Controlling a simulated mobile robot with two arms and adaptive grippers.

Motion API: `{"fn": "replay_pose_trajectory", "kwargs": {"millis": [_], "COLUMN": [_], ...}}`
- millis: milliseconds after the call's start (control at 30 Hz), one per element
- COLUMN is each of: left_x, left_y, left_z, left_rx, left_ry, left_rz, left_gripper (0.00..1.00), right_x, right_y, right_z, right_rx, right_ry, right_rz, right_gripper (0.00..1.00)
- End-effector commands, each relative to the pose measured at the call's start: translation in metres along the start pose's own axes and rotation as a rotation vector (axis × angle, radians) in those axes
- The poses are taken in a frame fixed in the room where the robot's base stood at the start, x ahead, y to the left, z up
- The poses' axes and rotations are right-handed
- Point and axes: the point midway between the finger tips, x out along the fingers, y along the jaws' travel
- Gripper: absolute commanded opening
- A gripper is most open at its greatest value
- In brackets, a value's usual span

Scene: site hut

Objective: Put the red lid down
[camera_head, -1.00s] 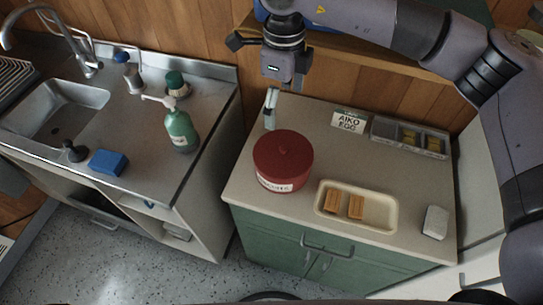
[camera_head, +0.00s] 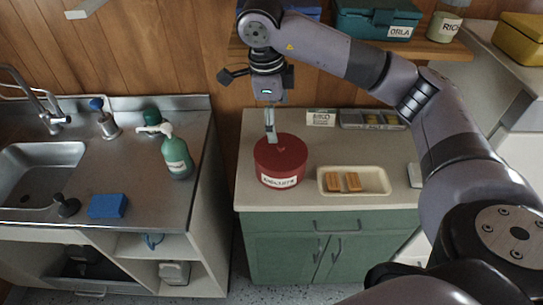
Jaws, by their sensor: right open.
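The red lid (camera_head: 290,149) sits on top of a round red tin (camera_head: 262,176) with a white label, on the counter of the green cabinet. The lid looks level and closed on the tin. My right gripper (camera_head: 271,141) points down at the lid's middle, where its knob would be. Its jaws are open, and its fingertips cover the knob. I cannot tell whether they touch the lid. My left gripper is not in view.
A cream tray (camera_head: 376,182) with two brown bars stands right of the tin. A card (camera_head: 321,117) and a grey divided box (camera_head: 354,118) stand at the back. A shelf with boxes is above. The sink counter (camera_head: 110,175) is at left, across a gap.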

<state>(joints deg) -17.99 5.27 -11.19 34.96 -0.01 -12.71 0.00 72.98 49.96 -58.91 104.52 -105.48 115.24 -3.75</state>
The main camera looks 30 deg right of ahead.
Motion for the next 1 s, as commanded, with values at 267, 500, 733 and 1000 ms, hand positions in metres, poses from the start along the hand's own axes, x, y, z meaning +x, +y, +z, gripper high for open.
{"fn": "replay_pose_trajectory", "kwargs": {"millis": [267, 500, 733, 1000], "left_x": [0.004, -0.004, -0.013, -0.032], "left_y": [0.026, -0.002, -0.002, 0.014], "left_z": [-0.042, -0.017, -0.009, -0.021], "left_rx": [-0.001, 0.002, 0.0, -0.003], "left_ry": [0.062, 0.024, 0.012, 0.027], "left_rz": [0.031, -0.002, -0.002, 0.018], "left_gripper": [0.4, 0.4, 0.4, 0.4], "right_x": [0.051, 0.085, 0.101, 0.139], "right_y": [0.002, 0.001, 0.0, -0.003], "right_z": [0.001, 0.001, 0.002, 0.004], "right_rx": [-0.003, -0.002, -0.003, -0.002], "right_ry": [0.001, 0.001, 0.0, 0.0], "right_rz": [0.006, 0.003, 0.004, 0.003], "right_gripper": [0.87, 0.87, 0.87, 0.87]}}
